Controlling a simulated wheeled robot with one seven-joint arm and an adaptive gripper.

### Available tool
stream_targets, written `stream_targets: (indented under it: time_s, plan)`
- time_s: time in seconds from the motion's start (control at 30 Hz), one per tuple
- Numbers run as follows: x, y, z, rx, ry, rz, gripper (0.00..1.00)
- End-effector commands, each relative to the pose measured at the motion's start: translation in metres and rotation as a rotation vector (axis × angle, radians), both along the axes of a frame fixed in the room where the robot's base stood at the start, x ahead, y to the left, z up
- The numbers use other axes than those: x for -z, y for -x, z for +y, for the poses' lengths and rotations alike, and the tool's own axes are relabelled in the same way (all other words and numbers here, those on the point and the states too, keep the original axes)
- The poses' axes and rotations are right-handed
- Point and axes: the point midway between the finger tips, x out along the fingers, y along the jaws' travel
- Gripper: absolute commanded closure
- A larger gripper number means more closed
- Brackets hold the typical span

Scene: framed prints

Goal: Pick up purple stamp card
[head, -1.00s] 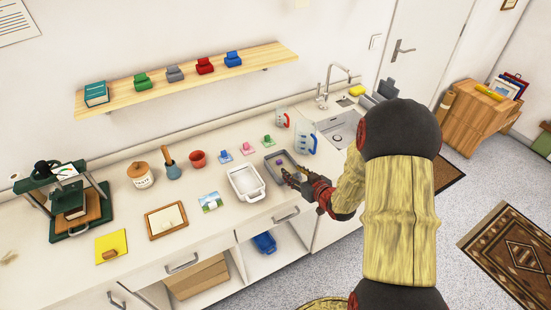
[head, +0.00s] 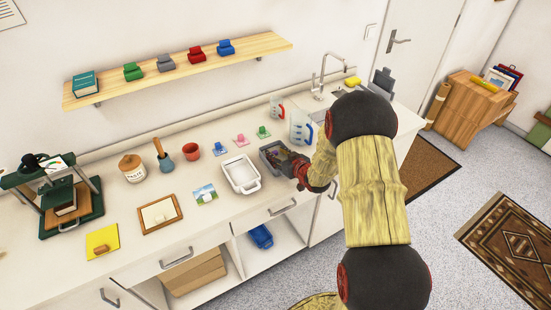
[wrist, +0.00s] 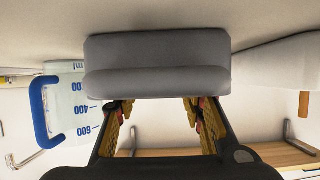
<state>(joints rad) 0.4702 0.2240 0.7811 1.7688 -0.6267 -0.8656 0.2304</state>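The purple stamp card is not clearly visible now; a small purplish patch (head: 273,153) shows inside the grey tray (head: 266,161) beside my fingers, too small to be sure of. My gripper (head: 291,161) is at the tray's right side, with its fingers over or in it in the head view. In the wrist view my gripper (wrist: 155,115) has its two fingers wide apart, with no object seen between them. A grey block-like surface, probably the tray (wrist: 157,55), fills the middle ahead of the fingers and hides what lies behind it.
A white tray (head: 235,163) stands left of the grey tray. Blue (head: 222,144), pink (head: 241,138) and green (head: 263,131) small items lie behind. A measuring jug (head: 299,127) stands close behind my gripper. The counter's front edge is near.

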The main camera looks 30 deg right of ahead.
Motion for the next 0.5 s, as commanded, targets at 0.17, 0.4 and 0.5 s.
stream_targets:
  time_s: [0.17,0.4,0.5]
  plan:
    - [-0.0008,0.0001,-0.0001,0.000,0.000,0.000,0.62]
    - [-0.0008,0.0003,-0.0001,0.000,0.000,0.000,0.75]
    - [-0.0008,0.0003,-0.0001,0.000,0.000,0.000,0.81]
